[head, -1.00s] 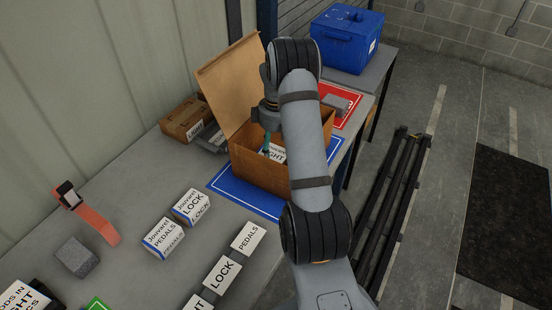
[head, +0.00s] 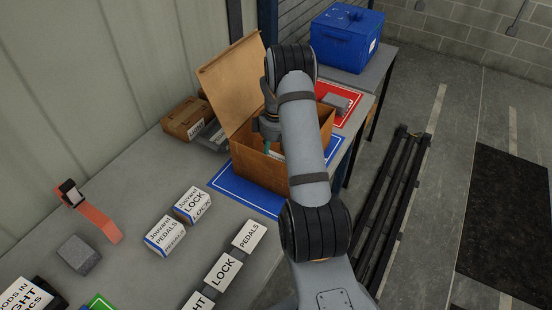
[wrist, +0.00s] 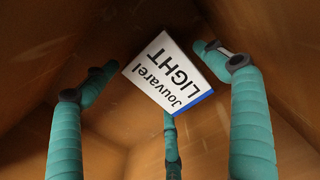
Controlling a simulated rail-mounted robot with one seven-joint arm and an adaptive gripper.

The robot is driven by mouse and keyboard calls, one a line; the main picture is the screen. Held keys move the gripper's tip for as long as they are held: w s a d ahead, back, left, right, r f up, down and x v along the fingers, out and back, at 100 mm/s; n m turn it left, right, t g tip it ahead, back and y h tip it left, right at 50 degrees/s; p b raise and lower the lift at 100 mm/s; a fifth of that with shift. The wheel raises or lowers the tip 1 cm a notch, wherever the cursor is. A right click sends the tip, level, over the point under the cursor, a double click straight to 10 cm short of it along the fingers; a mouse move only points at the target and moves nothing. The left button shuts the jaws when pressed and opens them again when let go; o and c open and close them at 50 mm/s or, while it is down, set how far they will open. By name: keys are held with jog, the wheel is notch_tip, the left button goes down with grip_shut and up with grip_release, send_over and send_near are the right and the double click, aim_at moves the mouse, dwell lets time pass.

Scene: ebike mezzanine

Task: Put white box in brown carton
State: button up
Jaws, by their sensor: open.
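The brown carton (head: 257,168) stands with its flap up on a blue mat. A white box (wrist: 168,76) with a blue edge and the words "Jouvarel LIGHT" is inside the carton in the wrist view, between my fingers. Brown carton walls surround it. My gripper (wrist: 158,80) is open, its three teal fingers spread around the box with gaps visible. In the head view my gripper (head: 270,138) reaches into the carton, and my arm and the carton wall hide most of the box. I cannot tell whether the box rests flat on the bottom.
White boxes marked PEDALS (head: 165,236) and LOCK (head: 192,205) stand on the grey table. Flat labels, a grey block (head: 78,254) and an orange strap (head: 98,222) lie nearby. A smaller brown box (head: 184,119) and a blue bin (head: 346,40) are farther back.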

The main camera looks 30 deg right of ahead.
aim_at(276, 157)
jog(key=shift+r, duration=0.15)
notch_tip(276, 157, up, 12)
jog(key=shift+b, duration=0.45)
